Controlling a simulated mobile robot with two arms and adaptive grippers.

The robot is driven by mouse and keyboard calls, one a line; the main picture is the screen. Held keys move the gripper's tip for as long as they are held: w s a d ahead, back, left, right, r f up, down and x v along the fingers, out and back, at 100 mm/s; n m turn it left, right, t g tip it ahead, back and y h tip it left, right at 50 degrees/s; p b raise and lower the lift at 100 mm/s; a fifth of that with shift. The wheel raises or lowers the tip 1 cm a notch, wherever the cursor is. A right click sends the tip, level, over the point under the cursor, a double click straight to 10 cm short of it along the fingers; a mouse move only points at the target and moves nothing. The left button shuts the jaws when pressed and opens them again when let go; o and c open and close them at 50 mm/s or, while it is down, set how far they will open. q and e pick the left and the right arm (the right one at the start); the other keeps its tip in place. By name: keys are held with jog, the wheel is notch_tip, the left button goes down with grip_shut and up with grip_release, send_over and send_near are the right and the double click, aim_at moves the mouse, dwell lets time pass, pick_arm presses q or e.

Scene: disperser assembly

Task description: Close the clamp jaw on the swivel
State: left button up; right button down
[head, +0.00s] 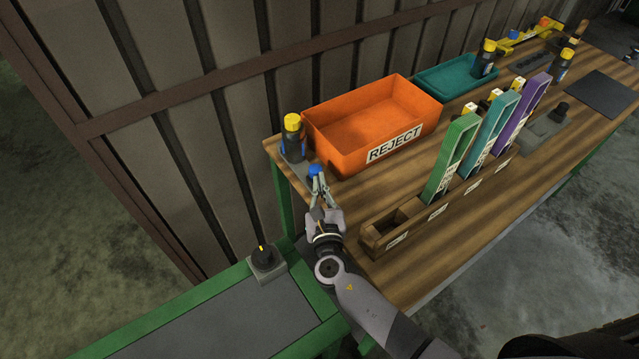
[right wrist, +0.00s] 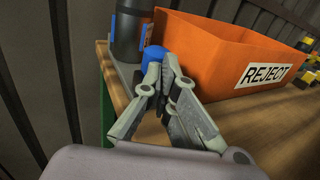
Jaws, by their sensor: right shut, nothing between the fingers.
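A black bottle-shaped part with a yellow cap (head: 292,124) stands upright in a blue-sided holder on a grey base (head: 299,172) at the table's near left corner. I take this to be the swivel and its clamp. A blue round-topped piece (head: 315,170) sits beside it; it also shows in the right wrist view (right wrist: 153,53). My right gripper (head: 318,182) is shut and empty, its fingertips (right wrist: 162,78) right at the blue piece. Whether they touch it I cannot tell. The fingers partly hide the piece and base. My left gripper is not in view.
An orange REJECT bin (head: 335,151) stands close to the right of the holder. A wooden rack (head: 376,238) with green, teal and purple holders is further right. A teal tray (head: 430,86) lies behind. A corrugated wall (head: 235,130) rises at the left.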

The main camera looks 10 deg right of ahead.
jog(key=w, duration=0.2)
jog(key=w+a+b, duration=0.1)
jog(key=w, duration=0.1)
jog(key=w+a+b, duration=0.1)
jog(key=w, duration=0.1)
jog(key=shift+a+f, duration=0.15)
jog(key=shift+a, duration=0.1)
jog(key=shift+w, duration=0.1)
jog(key=shift+r, duration=0.2)
jog(key=shift+f, duration=0.15)
